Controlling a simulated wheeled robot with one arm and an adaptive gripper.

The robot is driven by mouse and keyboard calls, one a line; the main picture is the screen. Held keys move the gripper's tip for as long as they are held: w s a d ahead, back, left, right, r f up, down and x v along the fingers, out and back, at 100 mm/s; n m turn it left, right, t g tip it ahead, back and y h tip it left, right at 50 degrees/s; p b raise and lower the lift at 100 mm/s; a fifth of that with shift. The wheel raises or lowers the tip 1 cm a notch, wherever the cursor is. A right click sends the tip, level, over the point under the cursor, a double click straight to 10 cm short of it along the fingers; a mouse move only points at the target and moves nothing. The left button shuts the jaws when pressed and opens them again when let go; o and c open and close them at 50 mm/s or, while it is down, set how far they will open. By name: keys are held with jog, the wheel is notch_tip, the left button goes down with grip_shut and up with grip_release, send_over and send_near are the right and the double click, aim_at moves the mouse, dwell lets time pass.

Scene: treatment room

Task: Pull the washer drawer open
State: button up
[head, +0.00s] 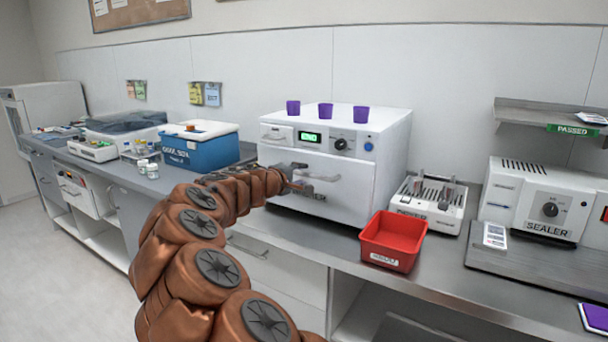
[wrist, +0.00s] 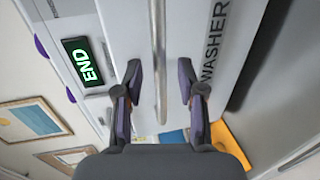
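The washer (head: 385,140) is a white box on the counter, with a green display reading END. Its drawer front (head: 345,205) sits below the control panel and looks flush with the body. A horizontal bar handle (head: 322,178) crosses the drawer front. In the wrist view the handle (wrist: 158,45) runs up and down between my fingers, with the WASHER lettering to its right. My gripper (wrist: 159,72) is open, one finger on each side of the bar, with gaps showing. In the head view my gripper (head: 298,180) is at the handle, partly hidden by my arm.
Purple cups (head: 326,110) stand on top of the washer. A red bin (head: 393,240) stands at the counter edge, right of the drawer front. A blue cooler box (head: 200,148) is to the left. A small rack device (head: 428,205) and the sealer (head: 545,200) stand to the right.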

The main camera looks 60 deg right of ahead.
jog(key=shift+x, duration=1.15)
grip_shut()
